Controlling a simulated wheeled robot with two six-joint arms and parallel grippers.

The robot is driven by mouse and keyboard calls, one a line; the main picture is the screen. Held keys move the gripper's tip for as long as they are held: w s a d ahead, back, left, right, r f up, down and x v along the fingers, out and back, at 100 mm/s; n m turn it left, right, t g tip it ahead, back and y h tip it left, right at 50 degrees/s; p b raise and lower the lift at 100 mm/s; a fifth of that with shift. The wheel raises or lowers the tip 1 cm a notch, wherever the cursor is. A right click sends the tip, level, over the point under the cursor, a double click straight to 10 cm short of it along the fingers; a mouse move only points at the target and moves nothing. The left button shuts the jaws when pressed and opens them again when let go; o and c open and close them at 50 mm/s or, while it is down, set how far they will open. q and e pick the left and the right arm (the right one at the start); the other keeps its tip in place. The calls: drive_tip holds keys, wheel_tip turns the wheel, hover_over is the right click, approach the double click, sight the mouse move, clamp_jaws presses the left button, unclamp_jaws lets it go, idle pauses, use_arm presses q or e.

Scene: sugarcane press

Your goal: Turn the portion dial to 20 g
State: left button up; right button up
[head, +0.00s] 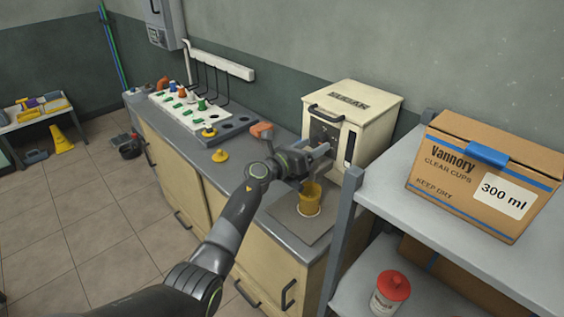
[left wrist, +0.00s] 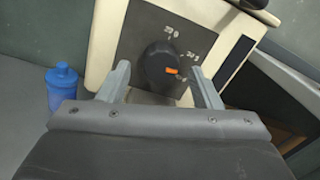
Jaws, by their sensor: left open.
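The cream dispenser box (head: 368,112), with lettering that looks like "SUGAR", stands on the counter in the head view. Its black round dial (left wrist: 157,60) shows in the left wrist view on a dark panel (left wrist: 188,22). An orange mark on the dial points right, toward a label partly hidden by the dial or finger; other small labels sit above and to the upper right, too blurred to read surely. My left gripper (head: 322,152) is at the box front, open. In the left wrist view its fingers (left wrist: 161,84) stand on either side of the dial; contact cannot be told. My right gripper is out of view.
A yellow cup (head: 310,198) stands on a grey mat below my left gripper. A shelf (head: 384,188) with a cardboard box (head: 480,175) is close on the right. A blue bottle (left wrist: 62,88) shows in the left wrist view.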

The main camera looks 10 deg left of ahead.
use_arm(q)
drive_tip(key=v, duration=1.6)
drive_tip(key=shift+s+a, duration=0.1)
